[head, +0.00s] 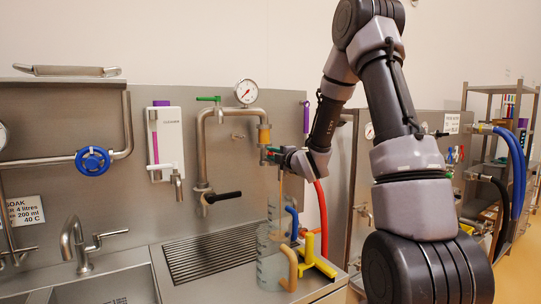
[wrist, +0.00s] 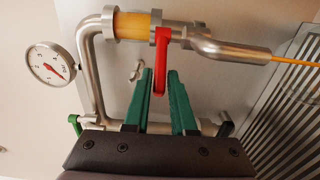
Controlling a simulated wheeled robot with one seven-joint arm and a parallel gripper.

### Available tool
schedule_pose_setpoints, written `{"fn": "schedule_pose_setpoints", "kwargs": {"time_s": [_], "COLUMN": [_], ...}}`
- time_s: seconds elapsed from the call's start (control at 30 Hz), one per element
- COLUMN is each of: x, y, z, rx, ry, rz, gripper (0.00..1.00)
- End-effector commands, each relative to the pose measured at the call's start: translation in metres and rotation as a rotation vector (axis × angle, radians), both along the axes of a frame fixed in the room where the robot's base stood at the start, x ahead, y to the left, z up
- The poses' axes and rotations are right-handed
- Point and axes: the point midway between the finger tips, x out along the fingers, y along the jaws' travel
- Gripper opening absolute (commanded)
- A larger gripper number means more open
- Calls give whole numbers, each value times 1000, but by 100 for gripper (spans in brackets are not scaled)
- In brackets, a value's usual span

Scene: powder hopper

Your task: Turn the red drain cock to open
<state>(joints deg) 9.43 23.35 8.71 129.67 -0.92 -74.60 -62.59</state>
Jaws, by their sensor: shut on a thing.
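The red drain cock (wrist: 162,48) sits on a steel pipe just past an amber sight glass (wrist: 133,24). Its lever stands crosswise to the pipe in the wrist view. My gripper (wrist: 160,78) has its two green fingers on either side of the lever's free end and is shut on it. A thin amber stream (wrist: 298,63) runs from the spout (wrist: 228,48). In the head view my gripper (head: 273,154) is at the pipe below the sight glass (head: 264,134) and mostly hides the cock. A clear jug (head: 271,262) stands under the spout.
A pressure gauge (head: 246,92), a green-handled valve (head: 208,98) and a black lever (head: 223,197) are on nearby pipework. A blue wheel valve (head: 92,160) is further left. A yellow fitting (head: 316,262) stands by the jug. A red hose (head: 322,212) hangs behind.

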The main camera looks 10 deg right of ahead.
Motion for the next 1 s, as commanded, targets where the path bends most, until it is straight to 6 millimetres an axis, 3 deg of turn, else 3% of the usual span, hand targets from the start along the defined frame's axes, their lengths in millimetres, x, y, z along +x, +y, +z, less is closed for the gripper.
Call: {"fn": "schedule_pose_setpoints", "kwargs": {"time_s": [0.3,0.67,1.0], "x": [-2,-2,-1], "y": [-21,-23,-40], "z": [-1,-1,-1], "rx": [0,0,0], "ry": [3,3,2], "rz": [-11,-8,-9], "gripper": [0,0,0]}}
